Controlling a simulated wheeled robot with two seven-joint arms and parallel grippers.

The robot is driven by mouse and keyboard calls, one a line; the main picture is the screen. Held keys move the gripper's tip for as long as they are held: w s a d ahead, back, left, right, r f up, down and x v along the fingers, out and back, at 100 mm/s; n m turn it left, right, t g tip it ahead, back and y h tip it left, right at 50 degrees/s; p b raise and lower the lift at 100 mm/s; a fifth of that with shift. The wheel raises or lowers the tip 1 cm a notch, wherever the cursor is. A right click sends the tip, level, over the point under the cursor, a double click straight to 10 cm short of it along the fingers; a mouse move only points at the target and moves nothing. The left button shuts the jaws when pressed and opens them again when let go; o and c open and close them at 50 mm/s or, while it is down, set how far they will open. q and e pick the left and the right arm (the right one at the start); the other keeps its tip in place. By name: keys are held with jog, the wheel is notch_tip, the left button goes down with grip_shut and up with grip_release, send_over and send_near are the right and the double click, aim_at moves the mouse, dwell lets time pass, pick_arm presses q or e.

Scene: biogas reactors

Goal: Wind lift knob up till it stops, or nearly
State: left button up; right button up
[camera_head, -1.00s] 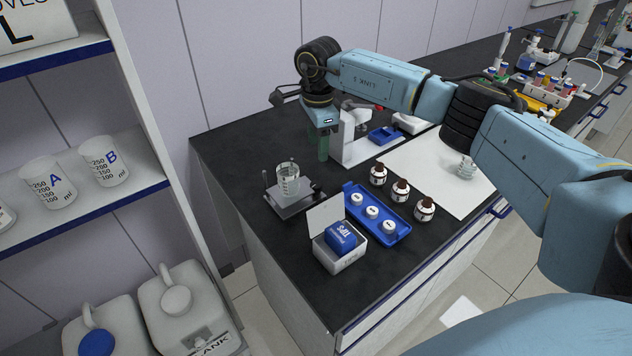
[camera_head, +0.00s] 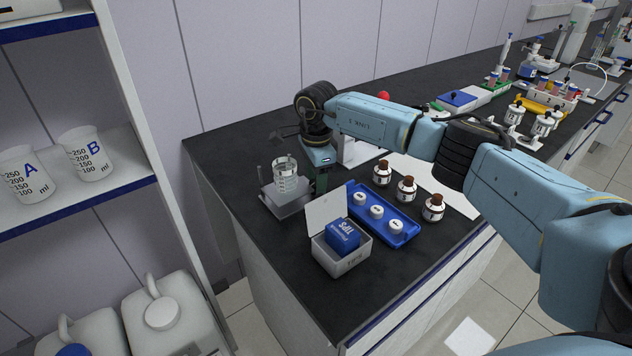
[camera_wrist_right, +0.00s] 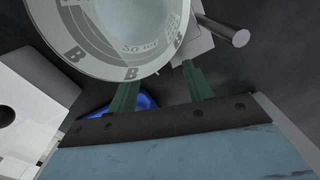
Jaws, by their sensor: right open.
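The small grey lift stand (camera_head: 283,207) stands on the black bench with a glass beaker (camera_head: 286,178) on its plate. My right gripper (camera_head: 321,183) is just right of the stand, fingers pointing down. In the right wrist view its green fingers (camera_wrist_right: 160,90) are open, with no object clearly between them. The beaker (camera_wrist_right: 125,25) fills the top there, marked B. Beside it are a corner of the stand's plate (camera_wrist_right: 190,48) and a grey cylinder (camera_wrist_right: 238,37); I cannot tell if that is the knob or a post. No knob shows clearly in the head view.
The bench front left of the tip box is clear.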

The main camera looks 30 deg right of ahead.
pick_arm(q)
jog(key=shift+w, duration=0.15)
pick_arm(e)
jog(key=c, duration=1)
jog(key=shift+o, duration=0.2)
jog(key=shift+r+m+p, duration=0.1)
jog(key=shift+m+p, duration=0.3)
jog(key=shift+m, duration=0.2)
jog(key=o, duration=1)
jog(key=shift+c, duration=0.2)
pick_arm(q)
jog(key=shift+d+r, duration=0.4)
jog(key=shift+d, duration=0.45)
jog(key=shift+a, duration=0.1)
